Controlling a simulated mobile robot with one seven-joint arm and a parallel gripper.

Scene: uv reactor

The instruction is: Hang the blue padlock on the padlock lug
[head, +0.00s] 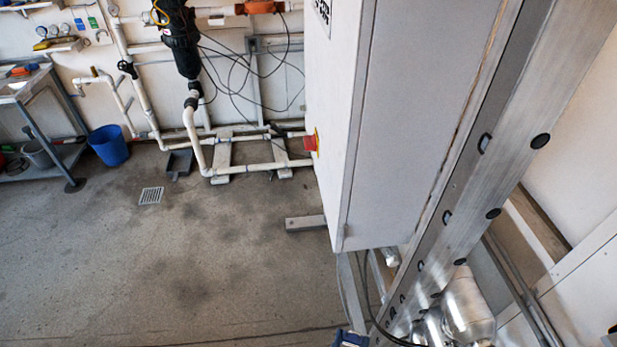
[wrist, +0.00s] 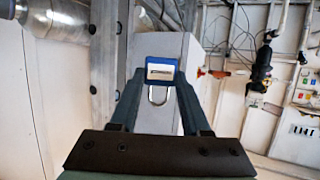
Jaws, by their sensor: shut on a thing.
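The blue padlock (wrist: 159,70) is in the middle of the wrist view, with a pale label on its face. Its silver shackle (wrist: 158,96) points down in that picture, between the two dark fingers. My gripper (wrist: 159,77) is shut on the sides of the padlock body. In the head view, a small blue part (head: 350,339) shows at the bottom edge; I cannot tell whether it is the padlock or my gripper. I cannot make out the padlock lug in either view.
A tall white cabinet (head: 415,120) stands right of centre, with a red knob (head: 310,142) on its left side. White pipes (head: 250,168) run along the back wall. A blue bucket (head: 109,146) stands by a cart at left. The concrete floor (head: 150,260) is mostly clear.

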